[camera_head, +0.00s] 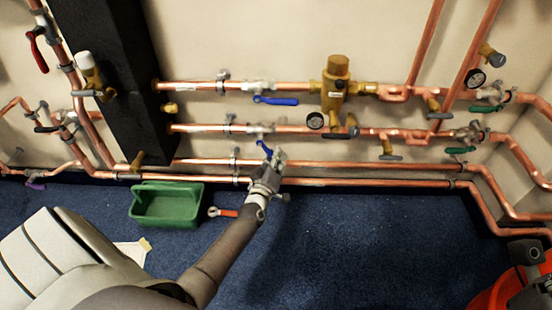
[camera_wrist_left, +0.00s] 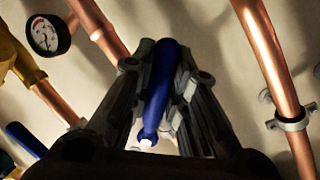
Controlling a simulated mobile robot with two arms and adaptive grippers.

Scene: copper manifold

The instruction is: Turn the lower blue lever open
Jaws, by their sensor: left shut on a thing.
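The lower blue lever (camera_head: 264,149) sits on the second copper pipe from the top, in the middle of the head view, and slants down to the right. My left gripper (camera_head: 275,160) is at its lower end. In the left wrist view the blue lever (camera_wrist_left: 162,85) lies between the two fingers of my left gripper (camera_wrist_left: 160,90), which are shut on it. The upper blue lever (camera_head: 276,100) lies level along the pipe above. Part of the lower lever is hidden by the gripper in the head view. My right gripper (camera_head: 530,265) is partly visible at the lower right edge.
Two more copper pipes (camera_head: 330,164) run below. A green tray (camera_head: 168,221) and red-handled tool (camera_head: 223,212) lie on the blue floor. A black column (camera_head: 122,80) stands left.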

